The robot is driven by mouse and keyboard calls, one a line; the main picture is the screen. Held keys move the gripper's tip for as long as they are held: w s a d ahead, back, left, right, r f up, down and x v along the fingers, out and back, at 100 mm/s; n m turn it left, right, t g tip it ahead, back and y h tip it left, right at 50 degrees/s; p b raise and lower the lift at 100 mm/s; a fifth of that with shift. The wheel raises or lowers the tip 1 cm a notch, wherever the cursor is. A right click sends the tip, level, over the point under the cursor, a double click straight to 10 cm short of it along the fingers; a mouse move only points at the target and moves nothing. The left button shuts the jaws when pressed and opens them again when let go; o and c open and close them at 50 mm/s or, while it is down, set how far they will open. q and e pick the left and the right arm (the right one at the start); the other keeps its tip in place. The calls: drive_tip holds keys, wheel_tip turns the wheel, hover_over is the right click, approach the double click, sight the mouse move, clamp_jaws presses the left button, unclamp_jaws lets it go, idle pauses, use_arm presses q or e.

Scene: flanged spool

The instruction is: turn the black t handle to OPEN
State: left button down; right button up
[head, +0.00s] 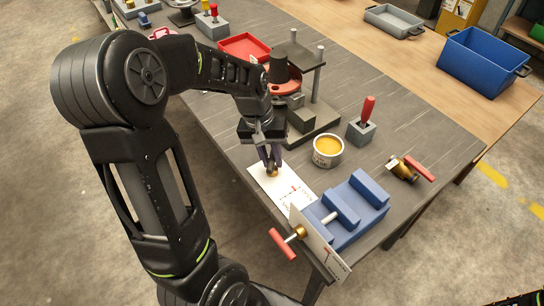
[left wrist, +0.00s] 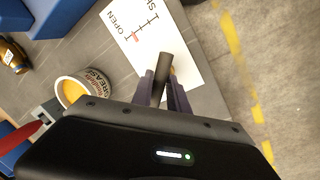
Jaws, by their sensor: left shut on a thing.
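The black T handle (left wrist: 163,68) shows in the left wrist view as a dark bar between the two fingers of my left gripper (left wrist: 165,98). The gripper is shut on it, and a bit of brass shows beside it. Handle and brass stand over a white card (left wrist: 150,45) printed with OPEN, a tick scale with a red mark, and a second word cut off by the frame edge. In the head view my left gripper (head: 271,165) points down at the card (head: 285,195); its fingers hide most of the handle there. My right gripper is not in view.
A yellow grease tin (head: 328,151), a red-handled tool in a grey block (head: 363,122) and a brass valve (head: 403,168) stand right of the gripper. A dark stand (head: 312,110) is behind.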

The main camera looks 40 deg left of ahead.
use_arm(q)
drive_tip(key=n+p, duration=0.1)
drive_tip(key=n, duration=0.3)
drive_tip(key=shift+r+n+t+y, duration=0.1)
drive_tip(key=shift+n+t+y, duration=0.2)
drive_tip(key=shift+t, duration=0.1)
drive_tip(key=n+p, duration=0.1)
drive_tip(key=n, duration=0.3)
drive_tip(key=shift+s+y, duration=0.1)
drive_tip(key=shift+y, duration=0.3)
drive_tip(key=shift+n+p, duration=0.3)
drive_tip(key=c, duration=1.3)
unclamp_jaws()
drive_tip(key=shift+s+a+r+b, duration=0.1)
drive_tip(key=shift+s+r, duration=0.15)
drive_tip(key=shift+r, duration=1)
drive_tip(key=shift+s+a+r+b, duration=0.1)
drive_tip(key=shift+s+r, duration=0.15)
drive_tip(key=shift+r, duration=1)
drive_tip(key=shift+s+r+b, duration=0.1)
drive_tip(key=shift+s+r, duration=0.15)
drive_tip(key=shift+r, duration=1)
